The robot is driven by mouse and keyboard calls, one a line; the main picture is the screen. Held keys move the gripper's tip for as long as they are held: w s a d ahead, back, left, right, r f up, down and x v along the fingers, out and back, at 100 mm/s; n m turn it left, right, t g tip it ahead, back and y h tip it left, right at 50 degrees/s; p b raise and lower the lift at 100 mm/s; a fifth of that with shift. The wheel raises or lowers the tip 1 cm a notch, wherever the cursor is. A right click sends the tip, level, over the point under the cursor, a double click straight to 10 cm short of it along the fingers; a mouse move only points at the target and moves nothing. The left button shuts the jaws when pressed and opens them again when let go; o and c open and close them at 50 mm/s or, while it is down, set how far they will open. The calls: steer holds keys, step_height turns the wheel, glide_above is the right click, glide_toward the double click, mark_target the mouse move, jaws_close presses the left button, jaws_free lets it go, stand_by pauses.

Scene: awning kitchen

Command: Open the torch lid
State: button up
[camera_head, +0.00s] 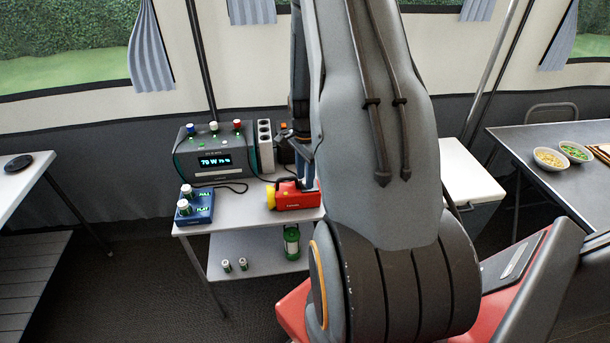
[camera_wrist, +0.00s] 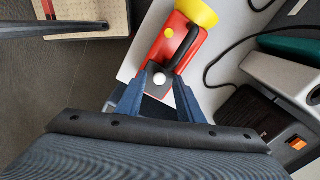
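The red torch (camera_head: 296,196) with a yellow head lies on the white table beside the power station. In the wrist view the torch (camera_wrist: 168,52) shows its yellow head at the top, a black handle, and a dark end with a white round spot (camera_wrist: 159,79). I cannot tell whether the lid there is open or shut. My gripper (camera_wrist: 159,86) has its two blue fingers apart, over the torch's dark end. I cannot tell whether they touch it. In the head view my gripper (camera_head: 305,178) is above the torch's right end, partly hidden by my arm.
A power station (camera_head: 213,152) and a socket strip (camera_head: 265,146) stand behind the torch. A blue battery box (camera_head: 194,208) is at the table's left. A green lantern (camera_head: 291,242) and small batteries (camera_head: 235,265) are on the lower shelf. A dark cable runs near the torch.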

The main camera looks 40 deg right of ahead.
mark_target(315, 184)
jaws_close()
steer(key=shift+d+r+y, duration=0.15)
steer(key=shift+y, duration=0.15)
steer(key=shift+s+d+r+t+y+b, duration=0.3)
steer(key=shift+d+t+y+b, duration=0.15)
steer(key=shift+t+y, duration=0.3)
steer(key=d+t+y+b, duration=0.1)
steer(key=s+t+y+b, duration=0.1)
steer(key=y+b, duration=0.1)
steer(key=shift+d+r+y, duration=0.15)
steer(key=shift+d+y, duration=0.1)
steer(key=shift+d, duration=0.15)
steer(key=shift+s+d+f+t+y+b, duration=0.15)
steer(key=shift+s+d+t+y+b, duration=0.45)
steer(key=shift+y+b, duration=0.8)
steer(key=shift+s+d+f+t+y+b, duration=0.25)
steer(key=shift+d+t+y+b, duration=0.5)
steer(key=shift+t+y+b, duration=0.5)
steer(key=shift+s+d+f+t+y+b, duration=0.1)
steer(key=shift+s+d+t+y+b, duration=0.5)
steer(key=shift+y+b, duration=0.95)
steer(key=shift+d, duration=0.1)
